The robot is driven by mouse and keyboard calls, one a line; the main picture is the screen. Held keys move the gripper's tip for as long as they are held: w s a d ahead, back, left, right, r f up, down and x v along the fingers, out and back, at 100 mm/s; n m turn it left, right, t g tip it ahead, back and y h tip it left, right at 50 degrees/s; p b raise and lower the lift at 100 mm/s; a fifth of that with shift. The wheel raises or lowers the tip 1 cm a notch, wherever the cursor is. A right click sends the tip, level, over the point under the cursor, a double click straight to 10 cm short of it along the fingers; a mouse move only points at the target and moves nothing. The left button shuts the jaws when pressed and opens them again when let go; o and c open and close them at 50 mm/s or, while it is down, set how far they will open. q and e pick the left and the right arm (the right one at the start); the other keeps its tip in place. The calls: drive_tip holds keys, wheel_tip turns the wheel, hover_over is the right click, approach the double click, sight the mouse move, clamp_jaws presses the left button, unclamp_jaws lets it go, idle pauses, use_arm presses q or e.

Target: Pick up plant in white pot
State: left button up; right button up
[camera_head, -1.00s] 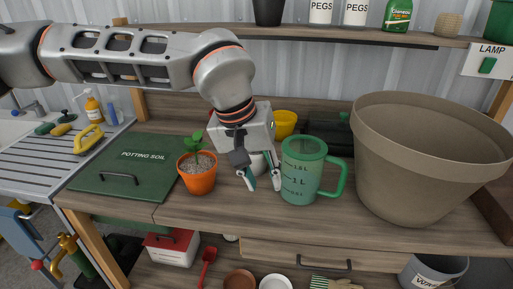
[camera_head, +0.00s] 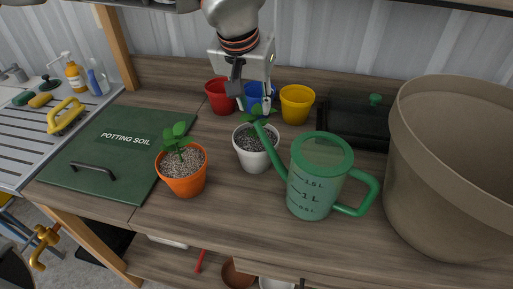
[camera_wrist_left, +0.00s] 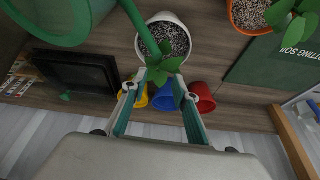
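The white pot (camera_head: 257,157) holds gravelly soil and a small green plant (camera_head: 259,114). It stands upright on the wooden bench between the orange pot and the green watering can. My left gripper (camera_head: 256,107) is over the white pot's back side, its fingertips close to the leaves. In the left wrist view the gripper (camera_wrist_left: 155,86) is open, its teal-lined fingers apart on either side of the plant's leaves (camera_wrist_left: 167,64), with the white pot (camera_wrist_left: 184,22) beyond. I cannot tell whether a finger touches a leaf. My right gripper is not in view.
An orange pot (camera_head: 184,182) with a plant stands left of the white pot. The watering can (camera_head: 316,184) is close on its right, its spout near the white rim. Red (camera_head: 219,98), blue and yellow (camera_head: 297,105) pots stand behind. A large beige pot (camera_head: 447,172) fills the right.

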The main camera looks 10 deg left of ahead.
sight(256, 113)
use_arm(q)
drive_tip(key=x, duration=0.4)
drive_tip(key=shift+s+f, duration=0.2)
drive_tip(key=shift+s, duration=0.05)
drive_tip(key=shift+w+f, duration=0.3)
drive_tip(key=shift+f, duration=0.1)
clamp_jaws()
drive_tip(key=shift+r, duration=0.15)
